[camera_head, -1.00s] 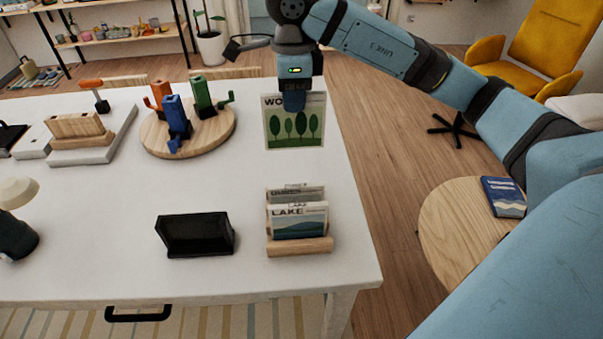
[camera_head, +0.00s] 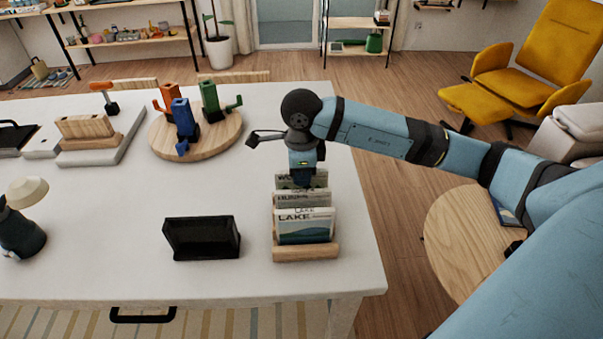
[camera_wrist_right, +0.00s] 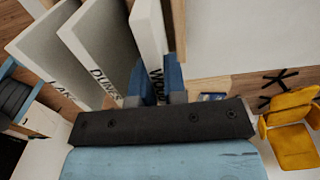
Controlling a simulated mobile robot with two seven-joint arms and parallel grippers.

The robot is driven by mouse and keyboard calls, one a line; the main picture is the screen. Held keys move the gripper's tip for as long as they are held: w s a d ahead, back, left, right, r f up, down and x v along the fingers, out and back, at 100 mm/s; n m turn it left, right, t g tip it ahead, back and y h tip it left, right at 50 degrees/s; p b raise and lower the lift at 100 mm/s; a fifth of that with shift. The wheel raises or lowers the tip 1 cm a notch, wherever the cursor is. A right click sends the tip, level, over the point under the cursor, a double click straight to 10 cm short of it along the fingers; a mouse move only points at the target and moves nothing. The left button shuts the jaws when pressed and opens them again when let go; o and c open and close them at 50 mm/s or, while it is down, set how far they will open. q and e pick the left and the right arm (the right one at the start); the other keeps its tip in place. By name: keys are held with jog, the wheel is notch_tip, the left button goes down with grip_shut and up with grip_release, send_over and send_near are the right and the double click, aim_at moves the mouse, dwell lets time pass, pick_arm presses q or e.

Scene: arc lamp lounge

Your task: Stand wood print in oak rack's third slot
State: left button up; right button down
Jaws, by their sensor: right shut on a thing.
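The wood print (camera_head: 288,181) is upright at the back of the oak rack (camera_head: 305,253), behind the dunes print (camera_head: 302,199) and the lake print (camera_head: 305,228). My right gripper (camera_wrist_right: 155,85) is shut on the wood print's top edge, and its fingers straddle the card in the wrist view. The wood print (camera_wrist_right: 147,30) stands roughly parallel to the dunes print (camera_wrist_right: 105,40) and the lake print (camera_wrist_right: 55,60), with a gap beside the dunes print. The wood print's lower edge is hidden, so I cannot tell whether it is seated.
A black holder (camera_head: 201,238) stands left of the rack. A round wooden board (camera_head: 215,140) with coloured cactus-like figures is farther back. The white table (camera_head: 110,240) is clear around the rack, and its right edge is close.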

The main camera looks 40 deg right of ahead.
jog(key=shift+f, duration=0.25)
jog(key=shift+f, duration=0.1)
jog(key=shift+f+b, duration=0.15)
jog(key=shift+b, duration=0.15)
pick_arm(q)
jog(key=shift+w+r, duration=0.1)
jog(key=shift+r, duration=0.05)
pick_arm(e)
jog(key=c, duration=1.2)
grip_release()
pick_arm(q)
jog(key=shift+r, duration=0.1)
pick_arm(e)
jog(key=shift+o, duration=0.2)
jog(key=shift+r, duration=0.2)
jog(key=shift+r+p, duration=0.25)
jog(key=shift+p, duration=0.1)
notch_tip(320, 180, up, 11)
jog(key=shift+f+b, duration=0.15)
jog(key=shift+b, duration=0.45)
pick_arm(q)
jog(key=shift+f, duration=0.4)
pick_arm(e)
jog(key=shift+r, duration=0.5)
